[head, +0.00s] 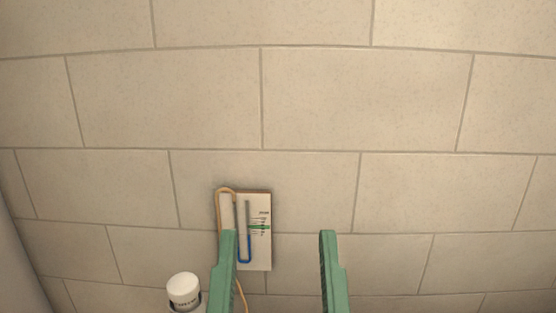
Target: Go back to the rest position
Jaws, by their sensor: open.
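The left finger covers part of a white gauge board (260,225) on the wall, which carries a U-shaped tube with blue liquid at the bottom and a small green mark. I cannot tell how far the fingers are from the wall. The rest of my arm is out of view.
A white-capped container (184,289) stands at the lower left, beside the left finger. A thin tan hose (219,205) loops over the gauge board's left side. The beige tiled wall (400,105) fills the view and is bare above and to the right.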

